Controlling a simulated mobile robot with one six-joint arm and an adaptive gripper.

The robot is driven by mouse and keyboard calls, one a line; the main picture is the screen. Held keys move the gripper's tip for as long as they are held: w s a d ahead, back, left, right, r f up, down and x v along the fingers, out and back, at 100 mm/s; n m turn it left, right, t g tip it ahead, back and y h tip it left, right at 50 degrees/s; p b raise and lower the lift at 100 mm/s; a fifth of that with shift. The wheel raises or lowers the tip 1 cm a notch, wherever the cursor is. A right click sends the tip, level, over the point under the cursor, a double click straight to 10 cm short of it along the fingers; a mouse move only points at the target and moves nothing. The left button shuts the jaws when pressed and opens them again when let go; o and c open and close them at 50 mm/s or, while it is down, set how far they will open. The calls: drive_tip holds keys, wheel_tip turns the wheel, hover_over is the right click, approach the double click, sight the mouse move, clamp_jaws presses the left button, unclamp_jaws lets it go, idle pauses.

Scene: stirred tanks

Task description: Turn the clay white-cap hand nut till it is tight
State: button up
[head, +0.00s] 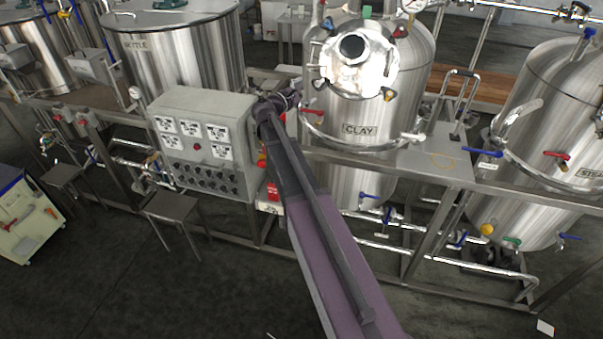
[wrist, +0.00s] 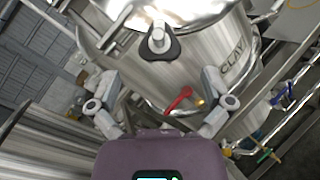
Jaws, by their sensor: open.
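The steel tank labelled CLAY (head: 364,175) stands right of centre in the head view. It also fills the upper wrist view (wrist: 195,75). In the wrist view a dark hand nut with a pale cap (wrist: 158,42) sits at the tank's rim, ahead of my gripper (wrist: 160,82). My gripper is open, with its two grey fingers spread and nothing between them. The nut appears beyond the fingertips, apart from them. In the head view my gripper (head: 284,98) is at the tank's left side, small and partly hidden, and I cannot make out this nut there.
A red handle (wrist: 179,99) juts from the tank below the nut. A grey control box (head: 200,140) stands left of my arm. Another tank (head: 550,140) stands right. The foreground floor is mostly clear.

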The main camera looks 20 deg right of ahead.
drive_tip(key=v, duration=0.8)
drive_tip(key=s+a+f+m+g+y+b, duration=0.1)
drive_tip(key=s+f+m+y+b, duration=0.2)
drive_tip(key=s+f, duration=0.4)
drive_tip(key=s+a+f+m+g+y+b, duration=0.1)
drive_tip(key=s+f+m+y+b, duration=0.2)
drive_tip(key=s+f, duration=0.4)
wheel_tip(320, 180, down, 5)
drive_tip(key=shift+s+f+y+b, duration=0.1)
drive_tip(key=shift+s+y+b, duration=0.35)
drive_tip(key=shift+y, duration=0.45)
